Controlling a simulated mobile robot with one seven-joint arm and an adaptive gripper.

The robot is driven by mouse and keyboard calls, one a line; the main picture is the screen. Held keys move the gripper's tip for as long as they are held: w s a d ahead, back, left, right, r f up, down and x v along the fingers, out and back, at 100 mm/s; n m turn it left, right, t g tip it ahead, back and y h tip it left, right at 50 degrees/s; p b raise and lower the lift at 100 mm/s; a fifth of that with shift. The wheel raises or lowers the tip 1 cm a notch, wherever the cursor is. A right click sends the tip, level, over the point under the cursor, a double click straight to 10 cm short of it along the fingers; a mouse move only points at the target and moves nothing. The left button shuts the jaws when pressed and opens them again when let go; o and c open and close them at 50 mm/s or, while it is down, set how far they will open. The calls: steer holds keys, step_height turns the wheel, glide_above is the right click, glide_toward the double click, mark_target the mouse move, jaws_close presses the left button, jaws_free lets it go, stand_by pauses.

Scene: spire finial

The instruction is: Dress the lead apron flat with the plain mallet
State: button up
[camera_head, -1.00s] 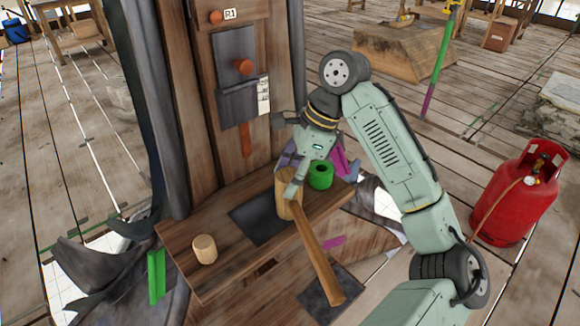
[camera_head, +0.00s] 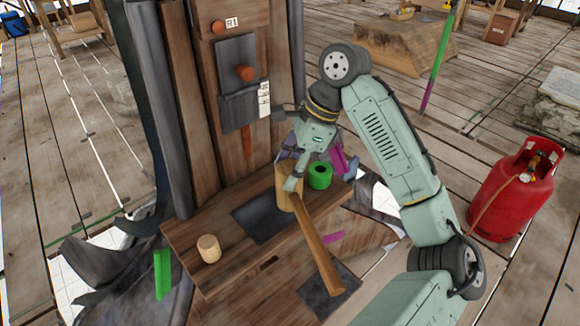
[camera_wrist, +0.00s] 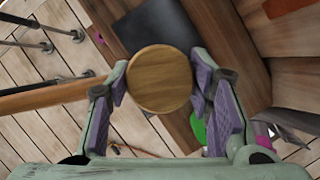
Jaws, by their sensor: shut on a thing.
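My gripper (camera_head: 292,180) is shut on the head of the plain wooden mallet (camera_head: 289,198). The mallet's handle (camera_head: 318,245) slants down toward the front right, over the bench edge. In the wrist view the round end of the mallet head (camera_wrist: 160,79) sits between the purple finger pads. A dark grey sheet (camera_head: 240,108) with a lower flap hangs on the upright wooden panel, behind and left of my gripper. A flat dark grey patch (camera_head: 258,222) lies on the bench beside the mallet. I cannot tell which of these is the apron, or whether the mallet touches the bench.
The wooden bench (camera_head: 215,280) carries a small wooden cylinder (camera_head: 208,248) and a green ring (camera_head: 319,176). A round orange-brown peg (camera_head: 245,73) projects from the panel sheet. A red gas cylinder (camera_head: 510,195) stands right of my arm. Dark draped sheeting (camera_head: 105,270) lies at left.

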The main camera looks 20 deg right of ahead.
steer(key=shift+r, duration=0.6)
steer(key=shift+f, duration=0.15)
step_height(320, 180, down, 4)
steer(key=shift+f+b, duration=0.25)
steer(key=shift+b, duration=0.15)
steer(key=shift+r, duration=0.2)
steer(key=shift+c, duration=0.6)
steer(key=shift+r+p, duration=0.45)
steer(key=shift+r, duration=1.65)
